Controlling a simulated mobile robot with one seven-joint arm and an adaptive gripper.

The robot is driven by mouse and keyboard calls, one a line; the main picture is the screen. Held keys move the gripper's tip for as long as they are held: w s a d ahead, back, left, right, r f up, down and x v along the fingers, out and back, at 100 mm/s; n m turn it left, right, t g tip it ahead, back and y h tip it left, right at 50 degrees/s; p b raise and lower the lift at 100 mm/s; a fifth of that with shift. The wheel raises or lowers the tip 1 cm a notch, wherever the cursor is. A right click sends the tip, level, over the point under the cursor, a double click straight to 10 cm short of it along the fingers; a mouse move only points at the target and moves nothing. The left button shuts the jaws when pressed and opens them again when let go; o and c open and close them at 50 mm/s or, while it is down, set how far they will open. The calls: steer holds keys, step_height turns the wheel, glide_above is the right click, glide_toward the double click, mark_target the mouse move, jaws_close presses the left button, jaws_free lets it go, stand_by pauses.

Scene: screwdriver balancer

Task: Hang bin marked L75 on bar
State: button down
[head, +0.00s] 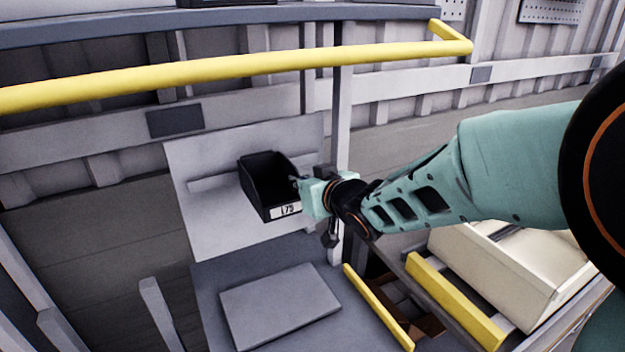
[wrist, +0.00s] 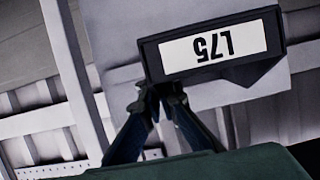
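The black bin marked L75 (head: 258,196) is in front of a light grey panel (head: 230,232) in the head view, its open top facing up and its white label facing me. A pale horizontal bar (head: 207,182) runs across the panel behind the bin. I cannot tell whether the bin's back touches it. My gripper (head: 302,187) is at the bin's right front edge. In the wrist view, the label on the bin (wrist: 150,62) appears upside down, and my gripper's fingertips (wrist: 158,92) are close together on the bin's edge. The exact contact is partly hidden.
A yellow rail (head: 240,66) crosses above the panel. A grey upright post (head: 342,120) stands just right of the bin. A grey slab (head: 280,305) lies on the surface below. A beige bin (head: 510,262) sits at the lower right beside yellow-edged rails.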

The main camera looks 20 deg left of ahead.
steer(key=shift+w+a+r+t+y+b, duration=0.25)
steer(key=shift+t+y+b, duration=0.35)
steer(key=shift+b, duration=2.75)
steer(key=shift+w+a, duration=0.15)
steer(key=shift+a, duration=0.25)
stand_by(1.8)
